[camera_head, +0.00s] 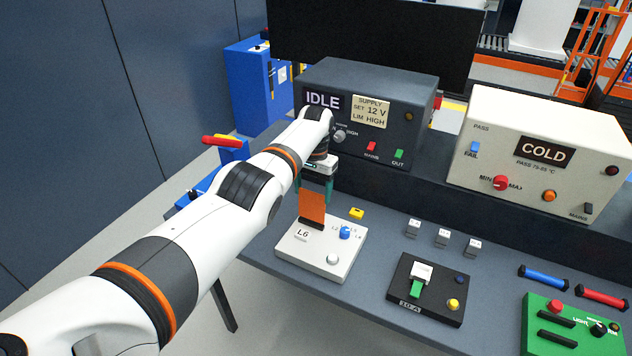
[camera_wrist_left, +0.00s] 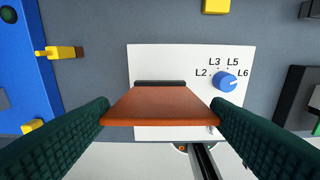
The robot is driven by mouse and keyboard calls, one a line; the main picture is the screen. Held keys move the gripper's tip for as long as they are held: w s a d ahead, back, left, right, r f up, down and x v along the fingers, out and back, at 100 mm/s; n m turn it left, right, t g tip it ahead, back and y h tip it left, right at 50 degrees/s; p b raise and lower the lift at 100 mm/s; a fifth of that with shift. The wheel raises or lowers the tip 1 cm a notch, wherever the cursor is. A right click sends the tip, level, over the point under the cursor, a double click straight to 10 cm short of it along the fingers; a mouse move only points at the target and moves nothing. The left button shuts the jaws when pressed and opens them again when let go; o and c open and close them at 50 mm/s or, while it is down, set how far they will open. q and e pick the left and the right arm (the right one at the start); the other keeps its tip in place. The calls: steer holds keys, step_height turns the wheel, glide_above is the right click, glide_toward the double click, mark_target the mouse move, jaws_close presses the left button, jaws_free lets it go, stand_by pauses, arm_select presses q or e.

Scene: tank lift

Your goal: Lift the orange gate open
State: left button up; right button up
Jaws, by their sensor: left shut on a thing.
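The orange gate (camera_head: 312,207) is a flat plate standing upright in a dark slot on the white L6 box (camera_head: 345,262). In the left wrist view the gate (camera_wrist_left: 160,106) lies between the two dark green finger pads, with the white box (camera_wrist_left: 150,60) beyond it. My left gripper (camera_head: 316,187) is above the box and shut on the gate's upper part. A blue knob (camera_wrist_left: 227,82) with labels L2, L3, L5 and L6 sits beside the gate on the box. My right gripper is not in view.
A dark supply unit (camera_head: 370,110) reading IDLE stands behind the box, and a cream COLD unit (camera_head: 540,150) stands to the right. A black 10 A block (camera_head: 428,290) and small grey cubes (camera_head: 443,237) sit right of the box. A yellow block (camera_head: 356,213) lies close behind it.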

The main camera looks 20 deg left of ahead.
arm_select(q)
steer(key=shift+f, duration=0.1)
stand_by(0.4)
steer(key=o, duration=1.4)
steer(key=shift+w, duration=0.15)
step_height(320, 180, up, 12)
steer(key=w+b, duration=0.1)
steer(key=b, duration=0.1)
steer(key=shift+w+f, duration=0.1)
